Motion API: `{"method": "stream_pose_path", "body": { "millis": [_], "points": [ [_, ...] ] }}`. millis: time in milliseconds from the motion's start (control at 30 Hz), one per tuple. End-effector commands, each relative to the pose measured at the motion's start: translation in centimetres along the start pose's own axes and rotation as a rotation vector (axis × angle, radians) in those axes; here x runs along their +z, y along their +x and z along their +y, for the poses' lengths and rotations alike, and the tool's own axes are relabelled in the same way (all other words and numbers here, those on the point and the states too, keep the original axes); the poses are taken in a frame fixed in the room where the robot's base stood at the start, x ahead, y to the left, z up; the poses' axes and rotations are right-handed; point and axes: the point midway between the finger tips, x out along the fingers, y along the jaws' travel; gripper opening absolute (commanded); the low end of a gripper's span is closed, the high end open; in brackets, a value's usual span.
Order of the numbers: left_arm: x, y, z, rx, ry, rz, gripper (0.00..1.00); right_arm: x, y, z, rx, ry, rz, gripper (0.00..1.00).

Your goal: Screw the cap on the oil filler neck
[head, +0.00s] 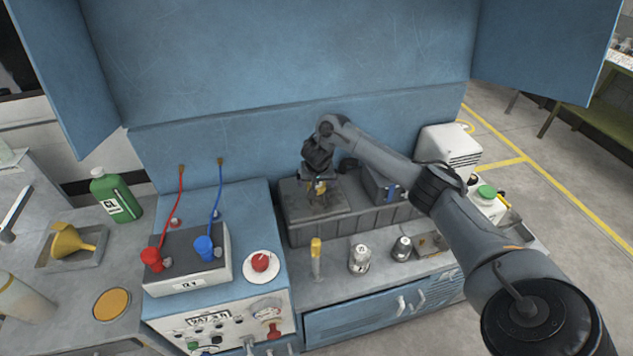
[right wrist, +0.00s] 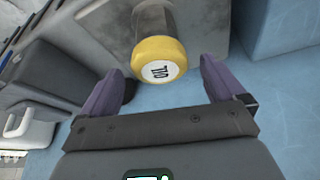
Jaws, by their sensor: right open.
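In the right wrist view a yellow cap (right wrist: 159,59) with a white label and dark marking sits on top of a grey-brown neck (right wrist: 153,20). My right gripper (right wrist: 161,82) is open, with its two purple fingers on either side of and a little short of the cap. The fingers look apart from it. In the head view my right gripper (head: 320,186) is over the grey box (head: 300,230) at the back of the bench, with a bit of yellow showing below it. The gripper and arm hide most of the neck there. My left gripper is not in view.
A battery with red and blue clamps (head: 188,268) stands to the left. A yellow-topped tube (head: 316,258) and two small canisters (head: 360,259) stand in front of the grey box. A green bottle (head: 115,195) and yellow funnel (head: 72,241) are at far left. Blue panels rise behind.

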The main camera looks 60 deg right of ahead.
Motion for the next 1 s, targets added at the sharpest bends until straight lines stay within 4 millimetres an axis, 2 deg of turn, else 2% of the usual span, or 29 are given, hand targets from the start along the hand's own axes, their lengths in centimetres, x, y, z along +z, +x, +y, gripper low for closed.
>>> {"method": "stream_pose_path", "body": {
  "millis": [400, 467, 800, 1000],
  "points": [
    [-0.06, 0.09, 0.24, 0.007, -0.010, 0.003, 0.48, 0.01, 0.60, -0.01, 0.000, -0.001, 0.000, 0.96],
    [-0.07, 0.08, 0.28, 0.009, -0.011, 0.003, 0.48, 0.01, 0.60, -0.01, 0.000, -0.001, 0.000, 0.89],
    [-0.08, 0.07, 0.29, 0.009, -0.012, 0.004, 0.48, 0.02, 0.59, -0.01, 0.000, -0.001, 0.000, 0.36],
    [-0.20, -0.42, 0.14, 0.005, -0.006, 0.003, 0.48, -0.05, 0.41, -0.03, 0.004, 0.009, 0.000, 0.36]
  ]
}}
